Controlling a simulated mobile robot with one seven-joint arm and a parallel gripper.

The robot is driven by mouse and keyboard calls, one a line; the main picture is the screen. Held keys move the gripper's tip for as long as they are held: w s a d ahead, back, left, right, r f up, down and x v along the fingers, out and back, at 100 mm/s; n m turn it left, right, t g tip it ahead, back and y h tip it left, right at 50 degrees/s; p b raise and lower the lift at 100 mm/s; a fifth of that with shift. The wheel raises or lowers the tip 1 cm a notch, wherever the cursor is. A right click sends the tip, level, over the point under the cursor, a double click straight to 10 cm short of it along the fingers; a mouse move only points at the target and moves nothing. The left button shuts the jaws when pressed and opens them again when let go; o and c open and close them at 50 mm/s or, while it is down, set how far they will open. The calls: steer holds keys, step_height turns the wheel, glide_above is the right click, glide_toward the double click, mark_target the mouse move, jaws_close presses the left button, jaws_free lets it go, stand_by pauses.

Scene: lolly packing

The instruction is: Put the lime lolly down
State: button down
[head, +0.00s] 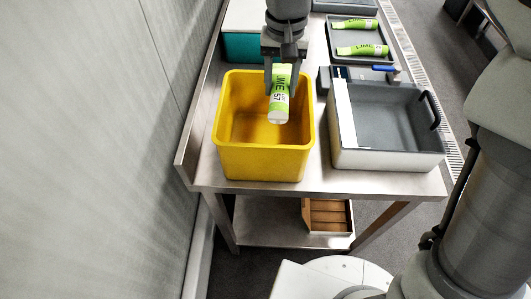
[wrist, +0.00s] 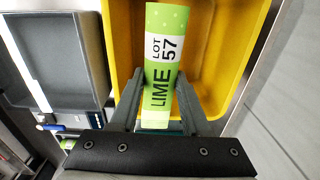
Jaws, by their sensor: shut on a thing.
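My gripper (head: 281,73) is shut on a lime lolly (head: 279,106), a green tube with a white band. It holds the lolly over the yellow bin (head: 262,161), whose inside looks empty where it shows. In the wrist view the lolly (wrist: 164,50) reads "LIME LOT 57" and sits between the two fingers (wrist: 160,92), with the yellow bin (wrist: 119,38) behind it. I cannot tell exactly how far the lolly is above the bin's floor. Two more lime lollies (head: 362,50) lie on a dark tray (head: 345,33) at the back right.
A grey-lined white box (head: 388,161) with a black handle stands right of the bin, with a white strip along its left side. A teal box (head: 241,48) is behind the bin. A cardboard tray (head: 327,216) sits on the lower shelf. The steel table's front edge (head: 330,186) is clear.

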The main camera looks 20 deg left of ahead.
steer(key=s+a, duration=0.2)
steer(key=b, duration=0.3)
glide_toward(265, 141)
steer(key=f, duration=0.2)
steer(key=s+f, duration=0.1)
steer(key=f, duration=0.1)
steer(key=s+f, duration=0.1)
steer(key=f, duration=0.1)
steer(key=shift+s+d+f, duration=0.1)
steer(key=shift+d+f, duration=0.05)
steer(key=shift+d, duration=0.2)
steer(key=shift+f, duration=0.2)
steer(key=shift+c, duration=1.8)
jaws_free()
steer(key=shift+r, duration=0.1)
